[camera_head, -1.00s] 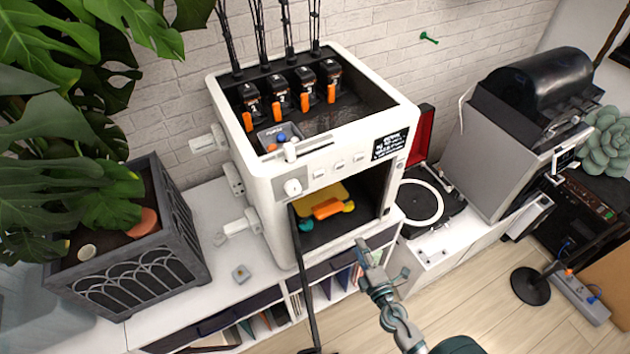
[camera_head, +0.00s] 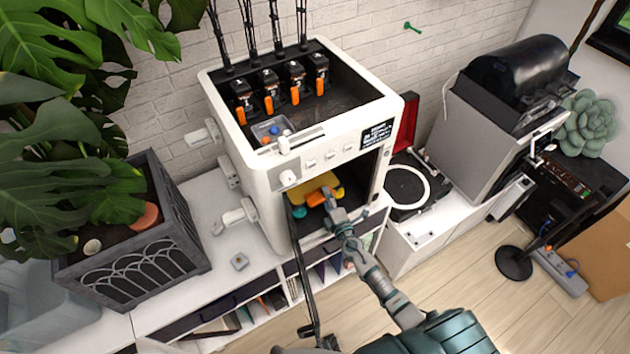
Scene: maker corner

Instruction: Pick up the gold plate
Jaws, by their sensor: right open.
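The gold plate (camera_head: 302,187) lies inside the open lower chamber of the white 3D printer (camera_head: 335,152). An orange piece (camera_head: 314,198) sits on or against its front part, with a teal piece (camera_head: 299,212) at the left. My right gripper (camera_head: 331,203) is open at the mouth of the chamber, close in front of the plate's right side. It hides part of the plate and orange piece. I cannot tell whether its fingers touch them. My left gripper is not in view.
The printer's dark door (camera_head: 303,285) stands swung open at the left of my right arm. A turntable (camera_head: 407,188) is at the printer's right. A planter (camera_head: 130,262) stands at the left.

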